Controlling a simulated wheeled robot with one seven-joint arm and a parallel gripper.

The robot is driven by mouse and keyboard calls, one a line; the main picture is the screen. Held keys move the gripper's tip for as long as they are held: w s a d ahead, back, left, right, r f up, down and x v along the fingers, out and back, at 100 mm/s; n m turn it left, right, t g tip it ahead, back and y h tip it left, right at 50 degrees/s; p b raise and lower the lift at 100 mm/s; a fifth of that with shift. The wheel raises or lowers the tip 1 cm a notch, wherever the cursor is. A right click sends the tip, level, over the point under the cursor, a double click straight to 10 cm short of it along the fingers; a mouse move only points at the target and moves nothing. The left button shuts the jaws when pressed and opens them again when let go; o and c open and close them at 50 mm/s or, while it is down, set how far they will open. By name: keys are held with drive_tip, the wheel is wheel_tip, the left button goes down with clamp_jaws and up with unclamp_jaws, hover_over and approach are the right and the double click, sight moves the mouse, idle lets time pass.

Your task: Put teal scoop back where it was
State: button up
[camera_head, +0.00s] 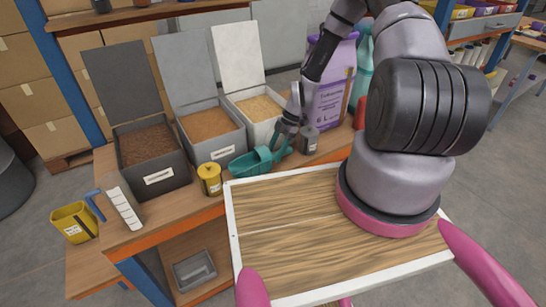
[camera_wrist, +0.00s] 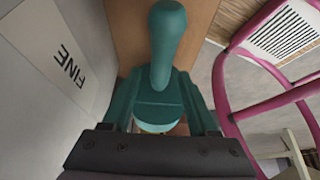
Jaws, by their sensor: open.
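The teal scoop (camera_head: 250,163) is on the wooden bench, in front of the bins and just beyond the tray's far edge. My gripper (camera_head: 278,143) is open, close above the scoop at its right side; contact cannot be told. In the wrist view, the scoop's rounded handle (camera_wrist: 165,45) points up the picture, and teal parts lie close in front of my dark gripper body. The exact finger position there is hard to make out. A pale bin wall marked FINE (camera_wrist: 72,62) stands close on the left of that view.
Three open-lidded bins, dark (camera_head: 155,178), grey (camera_head: 218,148) and pale (camera_head: 245,103), line the bench. A yellow tin (camera_head: 210,180) stands left of the scoop and a grey canister (camera_head: 309,142) right of it. A purple jug (camera_head: 328,100) is behind. The wooden tray (camera_head: 285,225) is bare in front.

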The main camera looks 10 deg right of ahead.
drive_tip(key=v, duration=0.9)
drive_tip(key=shift+r, duration=0.4)
drive_tip(key=s+d+r+m+t+h, duration=0.2)
drive_tip(key=r+m, duration=0.4)
drive_tip(key=r, duration=0.9)
drive_tip(key=s+d+r+m+t+h, duration=0.15)
drive_tip(key=r+m, duration=0.45)
drive_tip(key=r, duration=0.9)
drive_tip(key=s+a+r+m+t, duration=0.2)
drive_tip(key=s+r+m+t, duration=0.3)
drive_tip(key=s+r+m, duration=0.8)
drive_tip(key=s+r, duration=0.4)
drive_tip(key=shift+s+r+m, duration=0.2)
drive_tip(key=shift+m, duration=0.2)
